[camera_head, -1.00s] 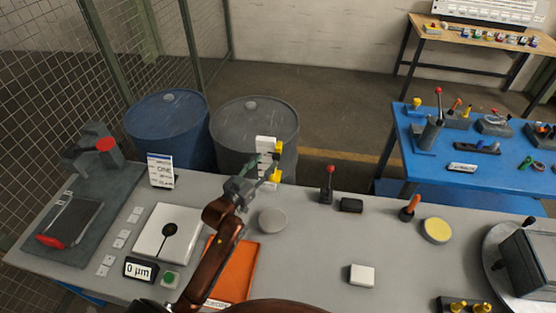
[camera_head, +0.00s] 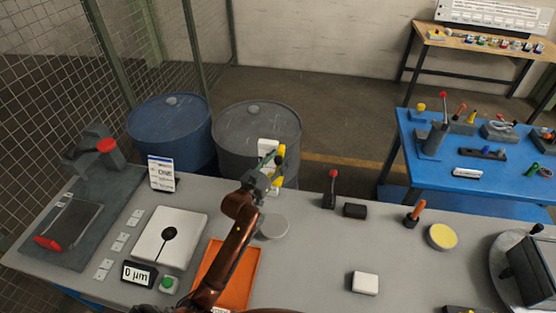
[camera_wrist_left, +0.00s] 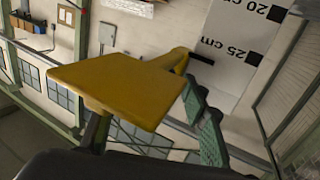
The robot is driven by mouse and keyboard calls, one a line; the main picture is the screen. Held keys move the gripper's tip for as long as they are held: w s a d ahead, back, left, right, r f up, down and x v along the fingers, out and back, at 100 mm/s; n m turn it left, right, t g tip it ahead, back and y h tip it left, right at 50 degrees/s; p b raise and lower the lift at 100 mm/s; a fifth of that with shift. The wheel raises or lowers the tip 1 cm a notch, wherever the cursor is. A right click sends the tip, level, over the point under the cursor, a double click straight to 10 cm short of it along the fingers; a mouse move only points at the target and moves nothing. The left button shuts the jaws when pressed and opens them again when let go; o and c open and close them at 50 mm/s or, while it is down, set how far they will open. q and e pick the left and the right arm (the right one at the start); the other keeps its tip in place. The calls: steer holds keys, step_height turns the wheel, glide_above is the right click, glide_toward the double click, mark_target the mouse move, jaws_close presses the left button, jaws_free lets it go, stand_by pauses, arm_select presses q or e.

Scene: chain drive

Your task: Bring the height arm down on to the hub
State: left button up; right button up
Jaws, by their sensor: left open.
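The height gauge is a white upright scale (camera_head: 265,146) behind the grey round hub (camera_head: 272,227) on the bench. Its yellow arm (camera_head: 278,181) stands out from the scale, above bench level; parts are hidden by my gripper. My left gripper (camera_head: 268,166) is open at the yellow part, in front of the scale. The scale (camera_wrist_left: 235,45) shows 20 and 25 cm marks. I cannot tell whether the fingers touch the arm. My right gripper is out of view.
An orange tray (camera_head: 245,275) lies below my left arm. A white plate (camera_head: 150,240) and a 0 µm display (camera_head: 139,274) are to the left. A red-knobbed lever (camera_head: 331,188) and black block (camera_head: 355,211) stand right of the hub. Drums (camera_head: 245,120) stand behind the bench.

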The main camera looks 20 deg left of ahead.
arm_select(q)
steer(key=shift+c, duration=0.6)
jaws_close()
